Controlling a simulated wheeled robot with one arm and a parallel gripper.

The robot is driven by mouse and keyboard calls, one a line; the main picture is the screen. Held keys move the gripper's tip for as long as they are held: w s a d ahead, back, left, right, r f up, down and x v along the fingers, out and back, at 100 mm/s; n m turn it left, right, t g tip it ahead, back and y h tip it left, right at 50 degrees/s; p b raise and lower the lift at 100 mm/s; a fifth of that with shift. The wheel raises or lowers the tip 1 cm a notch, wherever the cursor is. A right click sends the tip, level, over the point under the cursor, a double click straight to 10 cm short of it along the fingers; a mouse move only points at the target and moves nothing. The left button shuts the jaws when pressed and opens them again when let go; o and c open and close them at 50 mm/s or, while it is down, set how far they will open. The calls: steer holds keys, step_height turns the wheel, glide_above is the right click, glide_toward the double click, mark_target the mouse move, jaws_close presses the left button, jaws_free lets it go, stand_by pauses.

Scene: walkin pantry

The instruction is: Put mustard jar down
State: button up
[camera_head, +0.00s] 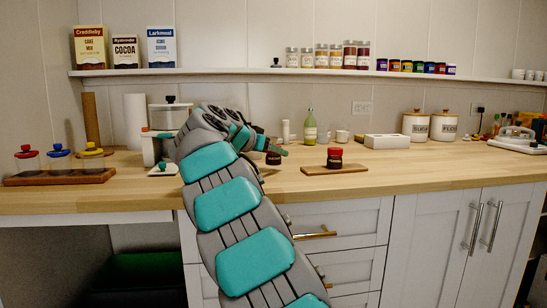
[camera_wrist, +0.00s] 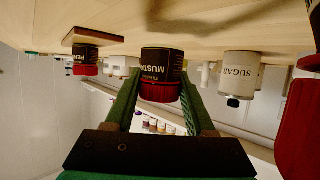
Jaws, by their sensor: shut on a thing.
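The mustard jar (camera_wrist: 162,64) has a dark body, a label reading "MUST..." and a red lid. In the wrist view it appears upside down, between the two green fingers of my gripper (camera_wrist: 160,92), which are shut on it at the lid end. In the head view the jar (camera_head: 273,158) is partly hidden by my gripper (camera_head: 272,148), just left of a wooden board (camera_head: 312,171). Its base is at or just above the wooden counter (camera_head: 420,168); I cannot tell whether it touches.
A similar red-lidded jar (camera_head: 334,157) stands on the board. A white box (camera_head: 386,141) and white canisters (camera_head: 416,125) are behind to the right. A green bottle (camera_head: 310,125) stands behind. A tray of coloured-lid jars (camera_head: 60,177) is at left. The front right counter is clear.

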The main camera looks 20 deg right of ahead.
steer(key=shift+f, duration=0.7)
steer(key=shift+f, duration=0.25)
steer(key=o, duration=1.3)
steer(key=shift+r, duration=0.1)
steer(key=shift+r, duration=0.15)
steer(key=b+v, duration=0.1)
steer(key=v, duration=1.1)
